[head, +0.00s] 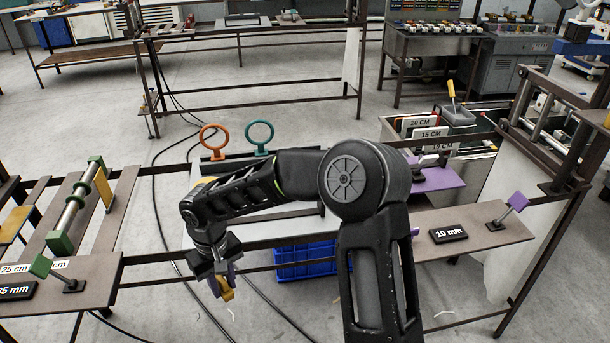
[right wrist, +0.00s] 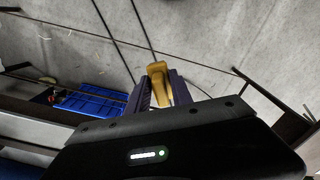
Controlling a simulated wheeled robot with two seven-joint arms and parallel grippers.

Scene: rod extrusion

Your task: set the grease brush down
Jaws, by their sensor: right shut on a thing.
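My right gripper (head: 222,284) hangs low at the centre left, in the gap between the benches. It is shut on a small yellow piece (head: 228,294), which also shows between the fingers in the right wrist view (right wrist: 157,72). No bristles show on it, so I cannot tell whether it is the grease brush. A yellow-handled tool (head: 452,92) stands tilted in a grey pot (head: 457,116) at the right; its lower end is hidden, and it may be the brush. My left gripper is not in view.
A blue crate (head: 306,262) stands on the floor below, also in the right wrist view (right wrist: 95,100). A bench with a 10 mm label (head: 449,234) is at the right, and one with green clamps (head: 60,242) at the left. Orange (head: 214,137) and teal (head: 259,134) rings stand behind my arm.

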